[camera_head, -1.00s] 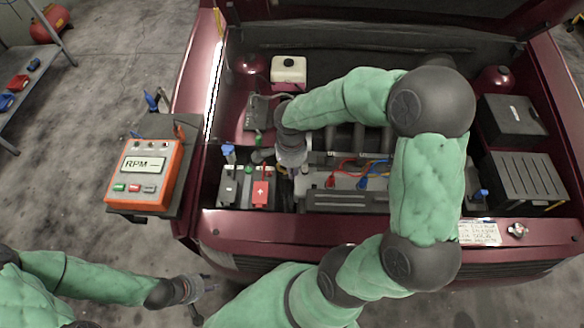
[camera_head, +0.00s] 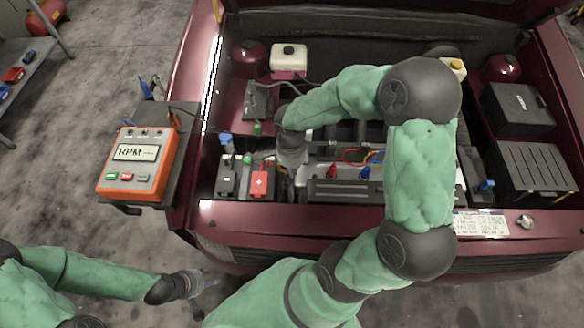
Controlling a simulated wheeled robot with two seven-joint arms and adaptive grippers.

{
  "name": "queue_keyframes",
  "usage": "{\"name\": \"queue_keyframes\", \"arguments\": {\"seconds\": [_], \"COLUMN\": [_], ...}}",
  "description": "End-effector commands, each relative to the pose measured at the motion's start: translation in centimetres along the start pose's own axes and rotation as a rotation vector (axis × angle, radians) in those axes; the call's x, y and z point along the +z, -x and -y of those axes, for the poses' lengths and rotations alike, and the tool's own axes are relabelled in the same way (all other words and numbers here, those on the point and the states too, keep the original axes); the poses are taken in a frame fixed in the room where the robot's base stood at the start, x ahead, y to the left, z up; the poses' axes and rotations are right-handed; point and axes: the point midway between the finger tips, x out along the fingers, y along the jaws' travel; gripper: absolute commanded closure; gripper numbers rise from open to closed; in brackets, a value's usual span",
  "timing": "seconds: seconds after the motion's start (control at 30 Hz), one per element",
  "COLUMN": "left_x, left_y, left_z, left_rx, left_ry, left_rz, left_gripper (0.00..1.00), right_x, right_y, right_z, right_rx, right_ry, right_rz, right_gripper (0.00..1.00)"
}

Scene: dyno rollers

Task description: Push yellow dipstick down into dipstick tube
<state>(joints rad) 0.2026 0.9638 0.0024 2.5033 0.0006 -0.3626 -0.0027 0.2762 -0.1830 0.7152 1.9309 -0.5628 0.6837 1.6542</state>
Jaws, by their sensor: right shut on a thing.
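My right arm reaches over the open engine bay from the right. Its gripper (camera_head: 291,178) points down between the battery with the red cover and the engine. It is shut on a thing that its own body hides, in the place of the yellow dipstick. I cannot make out the dipstick or its tube; the gripper and forearm cover that spot. My left gripper (camera_head: 206,284) is in front of the car at the lower left, away from the engine bay. Its fingers look spread and empty.
An orange RPM meter (camera_head: 138,166) stands on a side shelf left of the car. The battery (camera_head: 259,183) is close left of my right gripper. A white reservoir (camera_head: 288,60) stands at the back. A black box (camera_head: 535,168) is at the right.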

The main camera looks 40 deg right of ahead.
Motion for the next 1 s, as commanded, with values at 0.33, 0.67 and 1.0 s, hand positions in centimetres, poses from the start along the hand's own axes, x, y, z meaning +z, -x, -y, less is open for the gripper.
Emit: {"name": "queue_keyframes", "arguments": {"seconds": [0.33, 0.67, 1.0], "left_x": [-0.1, -0.2, -0.2], "left_y": [-2.4, -4.4, -6.2], "left_z": [0.9, 1.6, 2.2], "left_rx": [0.0, 0.0, 0.0], "left_ry": [0.0, 0.0, 0.0], "left_rz": [0.0, 0.0, 0.0], "left_gripper": [0.6, 0.6, 0.6], "right_x": [0.0, 0.0, 0.0], "right_y": [-2.7, -4.9, -7.0], "right_z": [0.1, 0.1, 0.2], "right_rx": [0.0, 0.0, 0.0], "right_ry": [-0.001, -0.001, -0.001], "right_rz": [0.0, 0.0, 0.0], "right_gripper": [1.0, 1.0, 1.0]}}
